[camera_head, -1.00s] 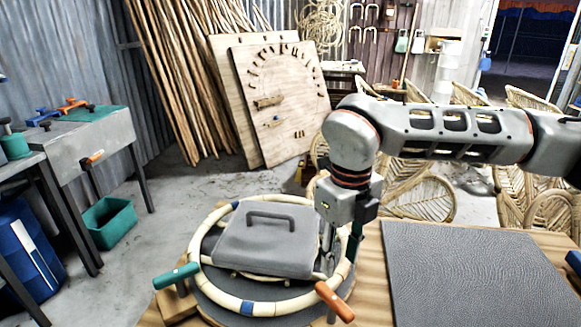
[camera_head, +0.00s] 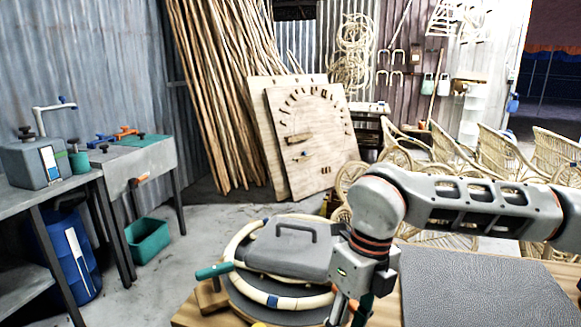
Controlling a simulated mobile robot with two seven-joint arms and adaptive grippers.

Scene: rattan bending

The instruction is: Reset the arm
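My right arm comes in from the right, and its gripper (camera_head: 350,306) points down at the right edge of the round bending fixture. Its fingers look apart, with an orange handle partly showing between them. The tips are partly hidden near the bottom edge. The pale rattan ring (camera_head: 241,280), with blue bands, lies around a grey pressing block (camera_head: 280,246) with a handle on top. I cannot tell whether the fingers touch the ring. My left gripper is not in view.
A teal-handled clamp (camera_head: 214,271) stands left of the ring. A dark textured mat (camera_head: 485,305) lies on the wooden table at right. Rattan chairs (camera_head: 505,158) and plywood boards (camera_head: 305,135) stand behind. A side bench with a grey box (camera_head: 32,163) and a green bin (camera_head: 148,240) are at left.

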